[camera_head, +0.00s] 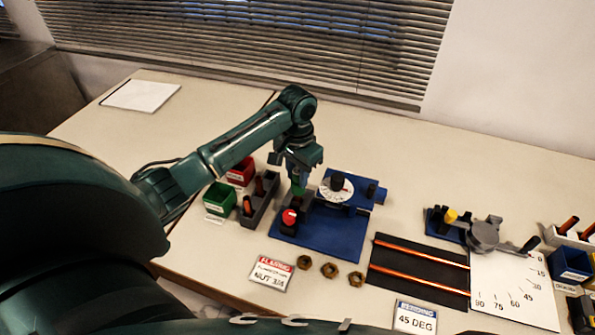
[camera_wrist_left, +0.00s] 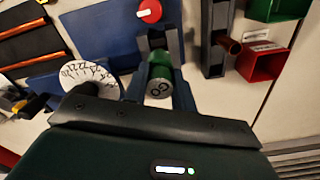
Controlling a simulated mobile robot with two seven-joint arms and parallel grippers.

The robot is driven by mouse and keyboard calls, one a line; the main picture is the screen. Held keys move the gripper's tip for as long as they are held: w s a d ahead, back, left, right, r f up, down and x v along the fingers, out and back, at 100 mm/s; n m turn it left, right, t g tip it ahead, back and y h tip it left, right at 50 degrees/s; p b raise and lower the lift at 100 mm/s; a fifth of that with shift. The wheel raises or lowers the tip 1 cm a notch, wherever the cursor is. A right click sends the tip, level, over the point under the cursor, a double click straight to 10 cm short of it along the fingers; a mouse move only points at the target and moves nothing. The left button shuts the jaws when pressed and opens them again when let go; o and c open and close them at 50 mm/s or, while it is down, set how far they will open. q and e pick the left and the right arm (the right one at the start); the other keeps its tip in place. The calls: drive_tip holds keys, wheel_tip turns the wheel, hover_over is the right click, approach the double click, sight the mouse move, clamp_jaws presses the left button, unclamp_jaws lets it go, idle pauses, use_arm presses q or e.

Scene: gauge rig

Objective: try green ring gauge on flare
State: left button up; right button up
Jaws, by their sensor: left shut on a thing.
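My left gripper (camera_head: 298,183) is shut on the green ring gauge (camera_head: 298,188), above the rear left part of the blue flaring rig base (camera_head: 335,238). A red knob (camera_head: 289,216) stands on the rig just in front of the gripper. The flare cannot be made out; the gripper and gauge may hide it. My right gripper is not in view.
A grey rack (camera_head: 260,200) with copper-coloured pieces, a green bin (camera_head: 220,198) and a red bin (camera_head: 241,172) stand left of the rig. A white dial (camera_head: 337,190) is close to the gripper's right. Brass nuts (camera_head: 329,270) and copper tubes (camera_head: 422,257) lie in front and right.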

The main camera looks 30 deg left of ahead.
sight(297, 171)
use_arm(q)
drive_tip(key=shift+f, duration=0.5)
idle(1.8)
drive_tip(key=shift+r, duration=3)
drive_tip(key=shift+r, duration=0.1)
